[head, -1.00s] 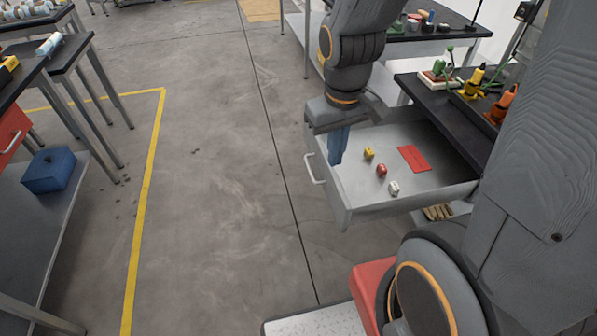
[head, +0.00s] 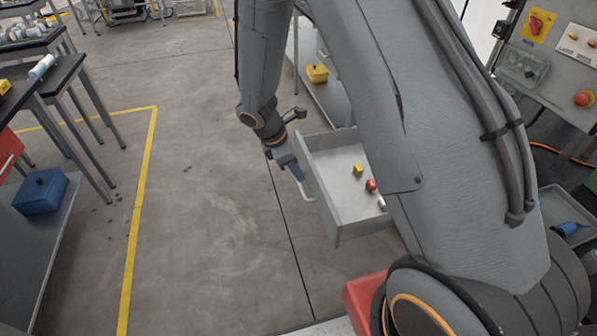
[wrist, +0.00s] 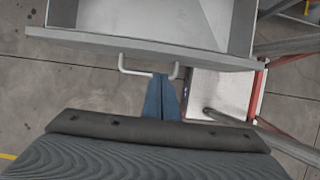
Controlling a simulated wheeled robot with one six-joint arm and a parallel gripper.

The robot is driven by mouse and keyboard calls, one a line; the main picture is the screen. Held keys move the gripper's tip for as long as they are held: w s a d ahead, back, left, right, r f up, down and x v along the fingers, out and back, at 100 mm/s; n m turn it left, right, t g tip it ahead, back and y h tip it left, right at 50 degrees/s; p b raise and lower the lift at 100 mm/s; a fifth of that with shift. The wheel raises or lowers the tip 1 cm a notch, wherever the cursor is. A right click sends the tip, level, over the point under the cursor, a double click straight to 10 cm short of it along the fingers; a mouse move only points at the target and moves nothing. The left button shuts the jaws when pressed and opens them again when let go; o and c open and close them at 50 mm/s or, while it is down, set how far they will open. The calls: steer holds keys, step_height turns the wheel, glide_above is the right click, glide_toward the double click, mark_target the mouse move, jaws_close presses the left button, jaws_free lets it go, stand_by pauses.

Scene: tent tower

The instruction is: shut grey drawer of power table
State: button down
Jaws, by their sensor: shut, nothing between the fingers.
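The grey drawer (head: 318,196) stands pulled out in the head view, with its handle (head: 308,200) on the front face. Small yellow, red and white things (head: 358,170) lie inside it; my arm hides its right part and the table behind. My gripper (head: 298,173) is outside the drawer, at its front by the handle. In the wrist view the blue fingers (wrist: 161,80) are closed together and empty, with tips overlapping the handle (wrist: 136,71) in the picture, below the drawer front (wrist: 215,58). I cannot tell whether they touch the handle.
Bare floor lies left of the drawer, with a yellow line (head: 140,215) on it. A bench with a blue box (head: 40,194) on its lower shelf stands at left. A yellow box (head: 317,73) sits on a shelf behind. A control panel (head: 560,60) is at upper right.

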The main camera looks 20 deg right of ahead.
steer(key=p+x, duration=0.1)
steer(key=x, duration=0.6)
steer(key=shift+f+p, duration=0.25)
steer(key=shift+p, duration=0.05)
steer(key=shift+d, duration=0.2)
